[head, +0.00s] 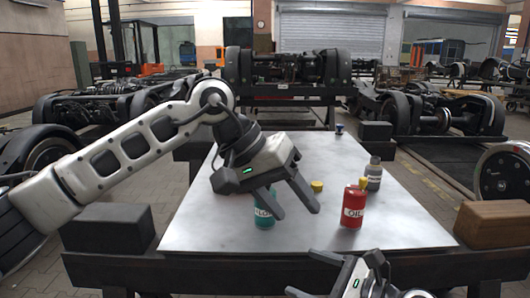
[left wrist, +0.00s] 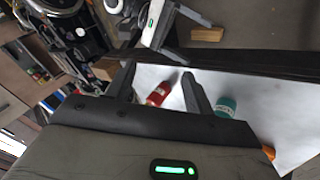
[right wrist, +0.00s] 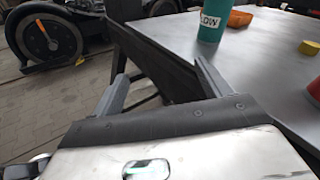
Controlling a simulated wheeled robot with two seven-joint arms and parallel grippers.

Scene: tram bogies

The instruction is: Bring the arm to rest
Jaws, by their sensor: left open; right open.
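My left gripper (head: 298,211) is open and empty, tilted downward above the middle of the metal table (head: 205,225). One finger partly covers a teal bottle (head: 265,219) standing on the table. In the left wrist view its jaws (left wrist: 158,78) are apart, with a red can (left wrist: 159,95) seen beyond them. My right gripper (head: 303,274) is open and empty at the table's front edge, low in the head view. In the right wrist view its jaws (right wrist: 160,75) are apart over the table's side and the floor.
The red oil can (head: 353,208), a grey bottle (head: 374,174) and a yellow piece (head: 317,186) stand right of my left gripper. An orange piece (right wrist: 240,18) lies beside the teal bottle. Dark and brown blocks (head: 492,225) flank the table. Bogies (head: 285,72) stand behind.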

